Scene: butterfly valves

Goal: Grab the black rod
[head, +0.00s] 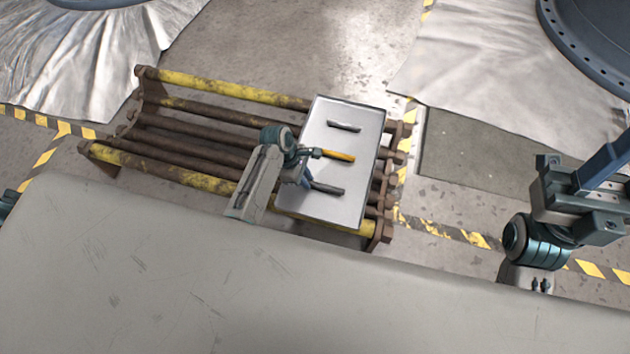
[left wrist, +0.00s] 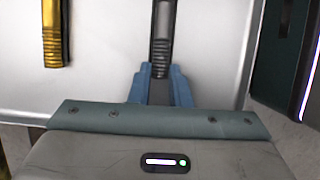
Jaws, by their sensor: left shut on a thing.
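A white tray (head: 315,206) holds three rods lying side by side. The near dark rod (head: 328,189) is the black rod in my left gripper (head: 308,181). In the left wrist view, the blue fingers (left wrist: 158,72) are shut on the near end of the black rod (left wrist: 163,30); the rest extends away over the tray. A yellow rod (head: 338,155) lies in the middle and also shows in the left wrist view (left wrist: 52,35), left of the fingers. Another dark rod (head: 344,126) lies at the far side. My right gripper (head: 600,178) is at the right edge, away from the tray; its fingertips are unclear.
The tray rests on a rack of rusty and yellow bars (head: 200,180). Grey draped sheets (head: 80,65) and large round blue-grey flanges (head: 590,45) stand behind. Yellow-black tape (head: 450,233) marks the floor. Open floor lies behind the rack.

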